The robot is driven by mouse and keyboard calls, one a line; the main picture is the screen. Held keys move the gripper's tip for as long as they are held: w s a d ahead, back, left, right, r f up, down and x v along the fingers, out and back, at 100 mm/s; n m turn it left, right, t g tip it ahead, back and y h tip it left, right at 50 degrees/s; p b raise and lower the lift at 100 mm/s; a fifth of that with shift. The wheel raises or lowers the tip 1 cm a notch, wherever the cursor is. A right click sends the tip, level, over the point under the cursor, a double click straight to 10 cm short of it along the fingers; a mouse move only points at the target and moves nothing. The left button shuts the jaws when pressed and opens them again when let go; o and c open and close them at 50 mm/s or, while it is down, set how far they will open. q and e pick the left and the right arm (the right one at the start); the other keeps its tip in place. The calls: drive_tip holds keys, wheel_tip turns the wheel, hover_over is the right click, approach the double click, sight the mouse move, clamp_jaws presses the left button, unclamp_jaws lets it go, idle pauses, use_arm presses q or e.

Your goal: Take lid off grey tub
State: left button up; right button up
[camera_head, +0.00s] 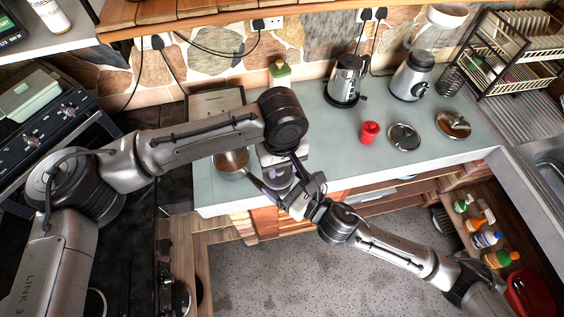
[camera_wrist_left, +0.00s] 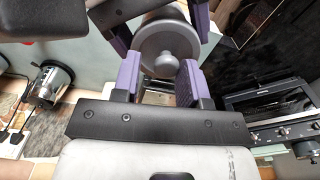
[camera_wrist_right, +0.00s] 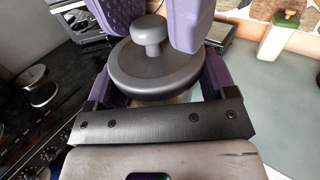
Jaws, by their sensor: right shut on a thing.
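The grey tub's round lid (camera_wrist_right: 155,75) with its knob (camera_wrist_right: 148,36) shows clearly in the right wrist view. The lid (camera_wrist_left: 155,48) and knob (camera_wrist_left: 168,62) also show in the left wrist view, and the lid sits level on top of the tub. My right gripper (camera_wrist_right: 160,85) is shut on the tub, one purple finger on each side; the tub's body is mostly hidden. My left gripper (camera_wrist_left: 160,75) is open, its fingers on either side of the knob with gaps showing. In the head view both grippers meet at the tub (camera_head: 278,178), by the counter's front edge.
A copper-coloured pot (camera_head: 232,160) stands just left of the tub. A red item (camera_head: 370,132), two round metal pieces (camera_head: 404,138) (camera_head: 453,124), a kettle (camera_head: 346,80) and a blender-like jug (camera_head: 412,76) stand to the right. The counter (camera_head: 335,155) between is clear.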

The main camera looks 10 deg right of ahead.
use_arm(q)
drive_tip(key=shift+s+d+r, duration=0.1)
drive_tip(key=shift+s+d, duration=0.05)
drive_tip(key=shift+d, duration=0.15)
clamp_jaws()
drive_tip(key=shift+r, duration=0.55)
drive_tip(key=shift+a+r, duration=0.1)
drive_tip(key=shift+r, duration=0.05)
idle(0.4)
drive_tip(key=shift+r, duration=0.6)
drive_tip(key=shift+a+r, duration=0.1)
drive_tip(key=shift+r, duration=0.15)
